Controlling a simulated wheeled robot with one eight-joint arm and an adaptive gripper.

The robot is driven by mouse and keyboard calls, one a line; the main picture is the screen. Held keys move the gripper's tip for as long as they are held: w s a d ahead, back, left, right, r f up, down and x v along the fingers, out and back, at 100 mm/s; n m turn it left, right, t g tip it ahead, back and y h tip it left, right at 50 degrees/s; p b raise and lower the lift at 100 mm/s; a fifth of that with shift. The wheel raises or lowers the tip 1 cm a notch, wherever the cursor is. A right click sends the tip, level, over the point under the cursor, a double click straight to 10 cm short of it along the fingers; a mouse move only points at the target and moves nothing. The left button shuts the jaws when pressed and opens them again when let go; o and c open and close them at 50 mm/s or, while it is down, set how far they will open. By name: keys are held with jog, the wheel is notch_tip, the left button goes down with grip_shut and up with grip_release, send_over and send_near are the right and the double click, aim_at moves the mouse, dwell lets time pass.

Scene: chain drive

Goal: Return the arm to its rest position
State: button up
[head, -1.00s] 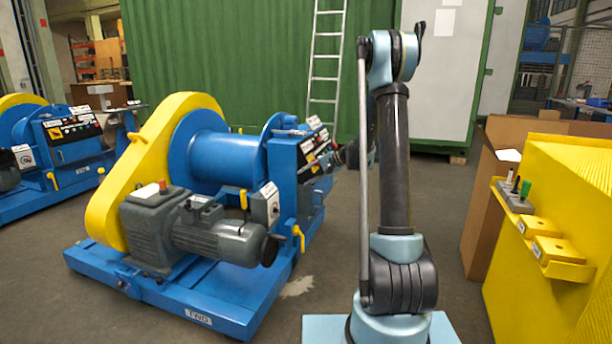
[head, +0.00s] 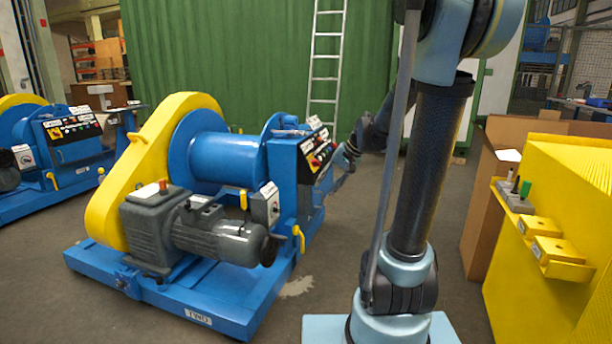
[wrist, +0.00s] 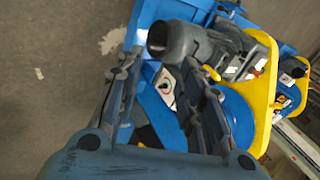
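My arm (head: 425,170) rises from its light blue base at the right of the middle in the head view, its upper joint cut off by the top edge. Its forearm bends back toward the blue winch. My gripper (head: 332,178) hangs just right of the winch's control panel (head: 316,150), small and partly blurred into the background. In the wrist view my gripper (wrist: 160,68) shows two dark fingers spread apart, with nothing held between them. The winch's grey motor (wrist: 205,45) and blue frame lie beyond the fingers.
The blue and yellow winch (head: 205,155) stands left of my arm. A yellow cabinet (head: 570,200) with a small shelf (head: 550,255) stands at the right, by a brown box (head: 480,210). A ladder (head: 326,75) leans on the green container (head: 220,50). Bare floor lies between.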

jog(key=s+d+f+n+h, duration=0.1)
jog(key=s+d+f+h, duration=0.1)
jog(key=s, duration=0.6)
jog(key=s+d+f+n+h, duration=0.1)
jog(key=s+d+f, duration=0.3)
jog(key=s, duration=0.5)
jog(key=s+d+f+h, duration=0.2)
jog(key=s+d, duration=0.3)
jog(key=s, duration=0.4)
jog(key=shift+s+d+f+n+g+h, duration=0.15)
jog(key=shift+s+f+n+g+h, duration=0.1)
jog(key=shift+f+n+g+h, duration=0.25)
jog(key=shift+w+f, duration=0.3)
jog(key=shift+w, duration=0.2)
jog(key=shift+c, duration=0.2)
jog(key=shift+s, duration=0.1)
